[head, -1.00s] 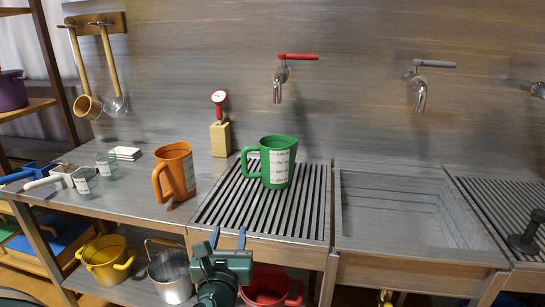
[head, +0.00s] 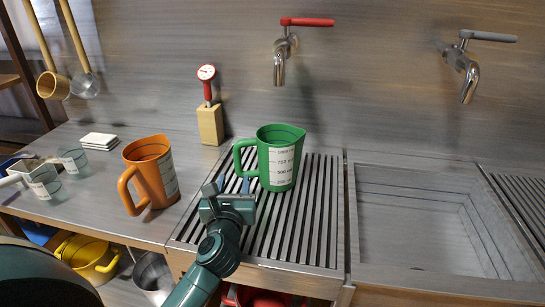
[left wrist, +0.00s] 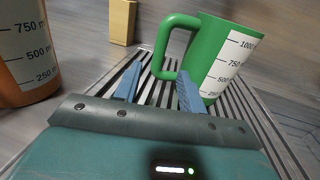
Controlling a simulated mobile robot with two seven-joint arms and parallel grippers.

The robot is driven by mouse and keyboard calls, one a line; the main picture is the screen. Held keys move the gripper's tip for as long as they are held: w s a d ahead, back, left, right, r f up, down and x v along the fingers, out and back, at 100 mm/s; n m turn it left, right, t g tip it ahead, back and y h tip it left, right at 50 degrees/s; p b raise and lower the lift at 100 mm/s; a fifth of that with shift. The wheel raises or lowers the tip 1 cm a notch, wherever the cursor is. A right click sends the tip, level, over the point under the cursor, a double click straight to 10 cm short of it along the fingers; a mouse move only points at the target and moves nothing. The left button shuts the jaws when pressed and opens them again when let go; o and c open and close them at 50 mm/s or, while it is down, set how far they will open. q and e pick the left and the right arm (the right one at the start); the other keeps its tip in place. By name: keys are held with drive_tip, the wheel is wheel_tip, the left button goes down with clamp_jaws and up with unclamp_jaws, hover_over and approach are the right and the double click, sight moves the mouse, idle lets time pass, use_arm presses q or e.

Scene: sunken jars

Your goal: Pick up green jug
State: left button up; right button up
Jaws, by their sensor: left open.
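The green jug (head: 279,158) stands upright on the slatted drain rack, its handle pointing left and a white measuring scale on its side. It also shows in the left wrist view (left wrist: 215,50), beyond the fingers. My left gripper (head: 232,185) is open and empty, low over the rack, just in front and to the left of the jug. In the left wrist view its blue fingers (left wrist: 157,85) point toward the handle, the right finger overlapping the jug's lower edge in the picture. I cannot tell whether it touches. My right gripper is not in view.
An orange jug (head: 150,173) stands left of the slatted rack (head: 316,225). A wooden block with a red dial thermometer (head: 210,122) is behind. A red-handled tap (head: 281,62) hangs above. A sunken basin (head: 430,225) lies to the right. Glass beakers (head: 72,158) are far left.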

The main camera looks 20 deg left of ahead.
sight(238, 165)
use_arm(q)
drive_tip(key=x, duration=0.9)
drive_tip(key=shift+f, duration=0.2)
drive_tip(key=shift+s, duration=0.1)
drive_tip(key=shift+c, duration=0.3)
clamp_jaws()
drive_tip(key=shift+r, duration=0.1)
